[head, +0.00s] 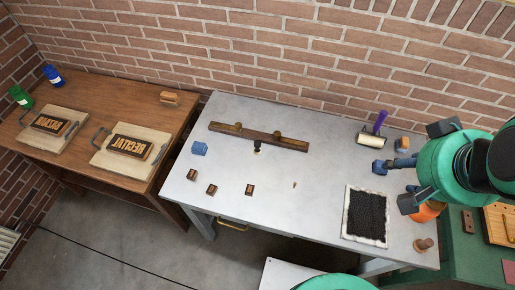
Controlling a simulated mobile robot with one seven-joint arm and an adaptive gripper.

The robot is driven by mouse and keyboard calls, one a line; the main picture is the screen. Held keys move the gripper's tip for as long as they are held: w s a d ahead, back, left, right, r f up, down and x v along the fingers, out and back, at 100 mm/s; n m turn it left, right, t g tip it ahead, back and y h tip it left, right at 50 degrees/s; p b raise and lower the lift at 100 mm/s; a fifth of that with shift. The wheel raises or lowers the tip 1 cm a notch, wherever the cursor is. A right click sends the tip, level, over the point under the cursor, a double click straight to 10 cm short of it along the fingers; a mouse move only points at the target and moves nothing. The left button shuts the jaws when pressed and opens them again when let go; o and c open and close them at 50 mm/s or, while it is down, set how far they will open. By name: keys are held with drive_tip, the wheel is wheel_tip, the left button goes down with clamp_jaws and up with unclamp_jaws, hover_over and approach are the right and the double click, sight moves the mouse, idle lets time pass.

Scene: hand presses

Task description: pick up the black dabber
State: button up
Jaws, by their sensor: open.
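The small dark piece that looks like the black dabber (257,147) is on the grey table (315,158), just in front of a long wooden bar (262,137). It is too small to make out its shape well. My gripper (424,166) is at the right end of the table, seen from above with dark jaws spread on either side of a green body. It is open, with nothing visibly held, and far to the right of the black piece. My arm hides part of the table's right end.
A black pad (365,216) with a pale rim, a purple-handled roller (374,131) and a wooden-handled tool (424,244) are near my gripper. The table centre is mostly clear. A brick wall (300,50) stands behind.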

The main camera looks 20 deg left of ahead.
drive_tip(key=w+a+f+g, duration=0.1)
drive_tip(key=w+a, duration=0.5)
drive_tip(key=w, duration=0.4)
drive_tip(key=m+g, duration=0.4)
drive_tip(key=g, duration=0.1)
hover_over(257, 143)
wheel_tip(257, 143, down, 29)
drive_tip(key=shift+r+p, duration=0.15)
drive_tip(key=shift+p, duration=0.15)
drive_tip(key=shift+d+f+b, duration=0.1)
drive_tip(key=shift+f+b, duration=0.5)
drive_tip(key=shift+f, duration=3.7)
